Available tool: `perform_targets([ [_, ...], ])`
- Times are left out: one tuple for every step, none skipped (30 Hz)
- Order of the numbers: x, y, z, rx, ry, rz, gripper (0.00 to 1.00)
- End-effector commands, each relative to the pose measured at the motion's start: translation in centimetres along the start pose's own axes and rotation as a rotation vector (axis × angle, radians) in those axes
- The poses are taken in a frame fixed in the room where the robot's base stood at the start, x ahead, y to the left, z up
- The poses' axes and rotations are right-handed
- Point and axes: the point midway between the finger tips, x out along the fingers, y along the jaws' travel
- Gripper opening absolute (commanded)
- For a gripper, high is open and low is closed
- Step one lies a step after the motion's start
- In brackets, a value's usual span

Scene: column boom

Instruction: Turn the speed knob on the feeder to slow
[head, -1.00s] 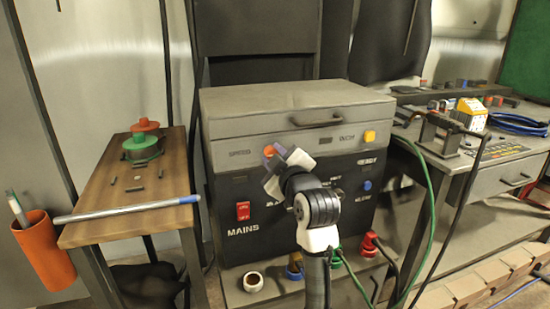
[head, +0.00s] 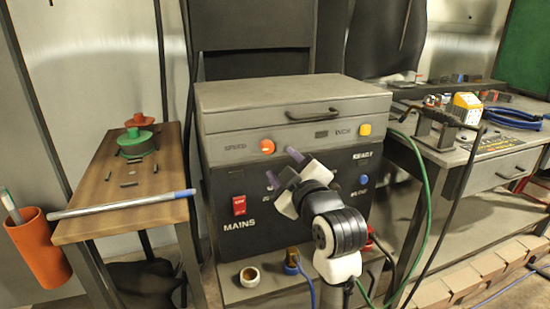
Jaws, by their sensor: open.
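The feeder (head: 290,109) is the grey upper box with a handle, on top of a black panel box. Its speed knob (head: 267,146) is orange and round, right of the faint "SPEED" label, and is fully in view. Its pointer setting is too small to read. My gripper (head: 283,167) is open and empty in front of the black panel, below and a little right of the knob, apart from it in the picture. Its fingers point up and left. My wrist hides part of the black panel's middle.
A yellow knob (head: 365,129) sits at the feeder's right. The black panel (head: 235,182) carries a red mains switch (head: 239,205) and a blue knob (head: 364,179). A wooden side table (head: 160,190) with a metal rod (head: 124,204) stands left. A green cable (head: 427,190) hangs right.

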Motion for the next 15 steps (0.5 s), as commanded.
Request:
perform_targets([
  [-1.2,0.0,0.1,-0.001,0.0,0.003,0.5],
  [-1.8,0.0,0.1,-0.001,0.0,0.003,0.5],
  [-2.5,0.0,0.1,-0.002,-0.001,0.002,0.5],
  [-3.0,0.0,0.0,-0.002,0.0,0.001,0.5],
  [-3.5,0.0,0.1,-0.001,-0.001,0.002,0.5],
  [-4.0,0.0,0.1,-0.001,-0.001,0.001,0.5],
  [-4.3,0.0,0.1,0.0,0.0,0.0,0.5],
  [-4.6,0.0,0.0,0.0,0.0,0.0,0.5],
  [-4.9,0.0,0.0,0.0,0.0,0.0,0.5],
  [-5.1,0.0,0.0,0.0,0.0,0.0,0.5],
  [-5.3,0.0,0.0,0.0,0.0,-0.001,0.5],
  [-5.4,0.0,0.0,0.0,0.0,-0.002,0.5],
  [-5.5,0.0,0.0,0.0,0.0,-0.002,0.5],
  [-5.5,0.0,0.0,0.0,0.0,-0.002,0.5],
  [-5.5,0.0,0.0,0.0,0.0,-0.002,0.5],
])
